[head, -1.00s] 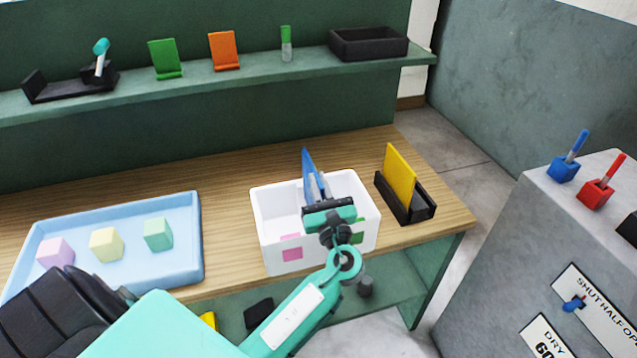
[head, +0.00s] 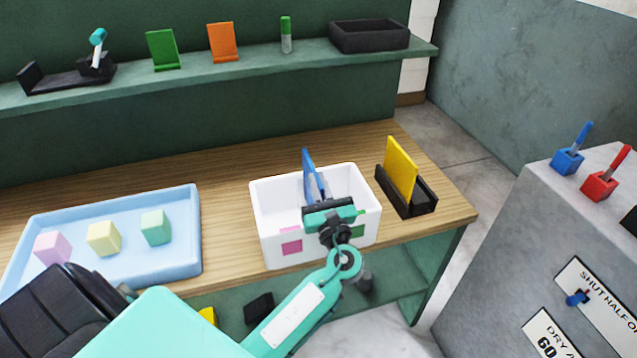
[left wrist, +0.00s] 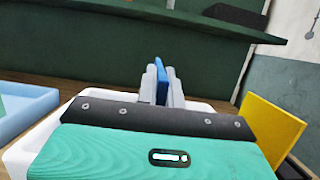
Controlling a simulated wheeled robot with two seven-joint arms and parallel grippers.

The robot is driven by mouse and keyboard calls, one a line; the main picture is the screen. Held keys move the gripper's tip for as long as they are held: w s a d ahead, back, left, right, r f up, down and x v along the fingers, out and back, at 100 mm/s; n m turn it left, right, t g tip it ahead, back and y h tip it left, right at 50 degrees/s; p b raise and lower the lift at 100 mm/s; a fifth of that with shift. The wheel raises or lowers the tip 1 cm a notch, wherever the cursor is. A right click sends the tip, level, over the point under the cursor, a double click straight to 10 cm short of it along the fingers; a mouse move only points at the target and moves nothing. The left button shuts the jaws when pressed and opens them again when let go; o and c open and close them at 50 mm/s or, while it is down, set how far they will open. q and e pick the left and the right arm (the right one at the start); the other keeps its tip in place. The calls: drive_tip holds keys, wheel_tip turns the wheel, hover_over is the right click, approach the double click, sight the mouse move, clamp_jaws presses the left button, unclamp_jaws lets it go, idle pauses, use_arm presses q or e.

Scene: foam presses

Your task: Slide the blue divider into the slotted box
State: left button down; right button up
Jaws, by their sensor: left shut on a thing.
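The blue divider (head: 311,172) stands upright, edge-on, over the middle of the white slotted box (head: 275,232). My left gripper (head: 322,199) is shut on the divider, low over the box. In the left wrist view the divider (left wrist: 162,82) shows between the two grey fingers, and the white box (left wrist: 32,146) shows beside the gripper. The gripper hides the divider's lower edge and the slots, so I cannot tell whether the divider is in a slot. My right gripper is not in view.
A yellow panel (head: 401,170) stands in a black holder (head: 427,204) right of the box. A light blue tray (head: 190,262) with pastel blocks is at left. A green shelf (head: 200,84) runs behind. A grey cabinet with levers (head: 567,162) is at right.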

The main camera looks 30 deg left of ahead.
use_arm(q)
drive_tip(key=shift+f+b, duration=0.55)
drive_tip(key=shift+f, duration=0.35)
drive_tip(key=c, duration=1.5)
unclamp_jaws()
drive_tip(key=shift+o, duration=0.2)
drive_tip(key=shift+f, duration=0.1)
drive_tip(key=b+v, duration=0.4)
drive_tip(key=v, duration=0.9)
drive_tip(key=shift+s+d, duration=0.25)
drive_tip(key=shift+d, duration=0.05)
